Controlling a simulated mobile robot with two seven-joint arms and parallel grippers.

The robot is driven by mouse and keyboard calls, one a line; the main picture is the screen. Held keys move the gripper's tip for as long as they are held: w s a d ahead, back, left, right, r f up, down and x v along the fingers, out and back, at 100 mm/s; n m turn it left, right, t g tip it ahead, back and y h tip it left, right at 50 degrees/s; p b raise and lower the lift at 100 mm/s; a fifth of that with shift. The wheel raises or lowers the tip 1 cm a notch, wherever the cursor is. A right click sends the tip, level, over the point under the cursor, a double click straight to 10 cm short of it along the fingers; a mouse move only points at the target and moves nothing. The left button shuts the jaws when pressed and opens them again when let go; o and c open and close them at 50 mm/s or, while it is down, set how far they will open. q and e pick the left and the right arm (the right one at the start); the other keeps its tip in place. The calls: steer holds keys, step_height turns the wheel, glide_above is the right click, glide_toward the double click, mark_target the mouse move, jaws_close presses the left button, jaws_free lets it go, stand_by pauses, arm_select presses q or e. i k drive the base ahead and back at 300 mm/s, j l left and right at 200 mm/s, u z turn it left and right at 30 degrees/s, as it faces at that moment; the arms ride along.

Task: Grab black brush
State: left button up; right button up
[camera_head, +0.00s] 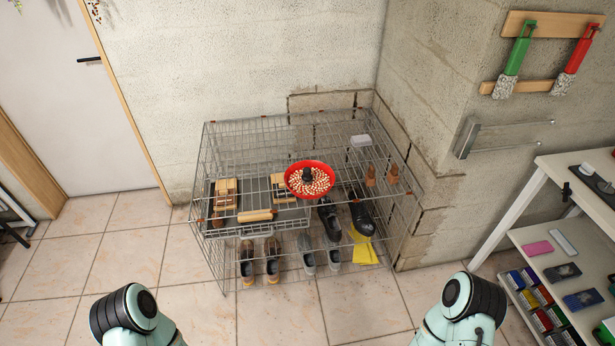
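No thing is plainly a black brush at this distance. A longer wooden piece (257,215), perhaps also a brush, lies near the rack's front edge. A red round dish (325,168) with pale pieces and a dark knob in its middle is near the rack's centre. Only upper parts of my two arms show at the bottom edge, well apart from the rack. Both grippers are out of view.
Several shoes (271,256) stand on the lower shelf, with yellow gloves (362,246) at right. A white shelf unit (523,202) stands at the right. A green-handled brush (518,50) and a red one hang on the wall. Tiled floor before the rack is clear.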

mark_target(306, 177)
steer(key=i+l+u, duration=0.2)
steer(key=i+l, duration=0.3)
steer(key=i+l+u, duration=0.15)
steer(key=i+l, duration=0.25)
steer(key=l, duration=0.25)
